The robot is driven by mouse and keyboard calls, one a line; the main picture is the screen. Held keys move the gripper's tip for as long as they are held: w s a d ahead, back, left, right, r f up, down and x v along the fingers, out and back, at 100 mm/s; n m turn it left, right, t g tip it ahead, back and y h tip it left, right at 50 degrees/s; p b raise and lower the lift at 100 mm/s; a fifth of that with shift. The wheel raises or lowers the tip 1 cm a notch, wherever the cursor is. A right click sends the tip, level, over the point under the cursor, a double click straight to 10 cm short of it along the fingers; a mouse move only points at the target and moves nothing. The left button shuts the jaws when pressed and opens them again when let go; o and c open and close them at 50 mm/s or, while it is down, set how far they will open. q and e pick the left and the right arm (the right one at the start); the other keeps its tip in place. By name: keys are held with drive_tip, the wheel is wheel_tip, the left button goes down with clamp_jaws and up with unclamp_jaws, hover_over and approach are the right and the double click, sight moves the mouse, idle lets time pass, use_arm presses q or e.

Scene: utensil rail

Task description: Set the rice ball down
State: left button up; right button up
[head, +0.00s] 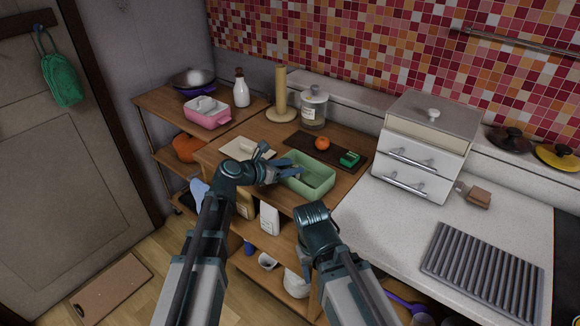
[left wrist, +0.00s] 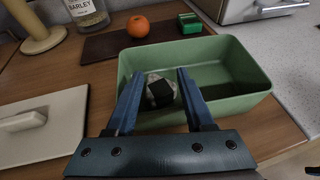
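The rice ball (left wrist: 160,91), white with a black wrap, sits between the two blue fingers of my left gripper (left wrist: 160,88) in the left wrist view. The fingers appear to press on both its sides. It is over or inside the green open box (left wrist: 233,62), near its left end; its height above the floor of the box is unclear. In the head view my left gripper (head: 290,171) reaches over the left side of the box (head: 322,186), and the rice ball cannot be made out. My right arm is folded at lower centre; its fingers are not clear.
Behind the box lies a dark board (head: 302,147) with an orange (head: 322,143) and a small green box (head: 349,159). A pale board (head: 235,150) lies left. A glass jar (head: 313,108) and paper-roll stand (head: 280,95) are behind. White drawers (head: 421,160) stand right.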

use_arm(q)
drive_tip(key=shift+s+f, duration=0.15)
drive_tip(key=shift+r+p, duration=0.25)
drive_tip(key=shift+p, duration=0.1)
drive_tip(key=shift+r+p, duration=0.5)
drive_tip(key=shift+p, duration=0.1)
drive_tip(key=p+v, duration=0.4)
drive_tip(key=v, duration=0.7)
drive_tip(key=shift+a, duration=0.3)
